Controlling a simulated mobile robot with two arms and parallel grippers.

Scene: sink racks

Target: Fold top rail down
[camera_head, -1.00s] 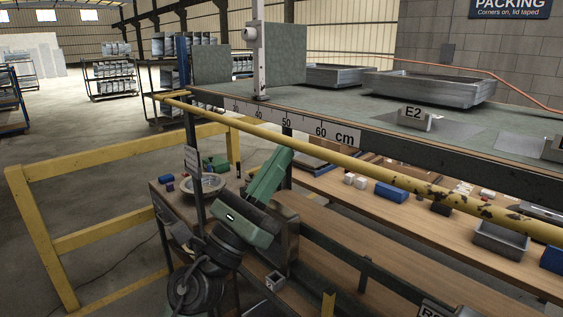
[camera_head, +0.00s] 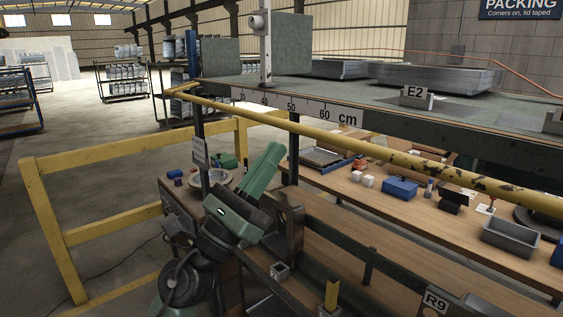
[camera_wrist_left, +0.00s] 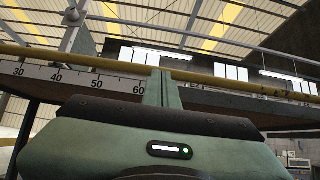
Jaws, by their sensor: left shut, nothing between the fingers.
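The yellow top rail (camera_head: 330,138), worn to dark patches towards the right, runs along the front of the upper shelf beside its centimetre scale (camera_head: 300,107). It is raised, at about shelf height. In the left wrist view the rail (camera_wrist_left: 225,81) crosses behind my fingertips. My green left gripper (camera_head: 273,150) is shut and empty, pointing up below the rail. A gap shows between its tips and the rail in the head view; the wrist view does not settle the distance. My right gripper is not in view.
A yellow guard frame (camera_head: 100,154) stands at the left. Below the upper shelf, a wooden bench (camera_head: 400,213) holds a blue box (camera_head: 400,189), a grey tray (camera_head: 511,237) and small blocks.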

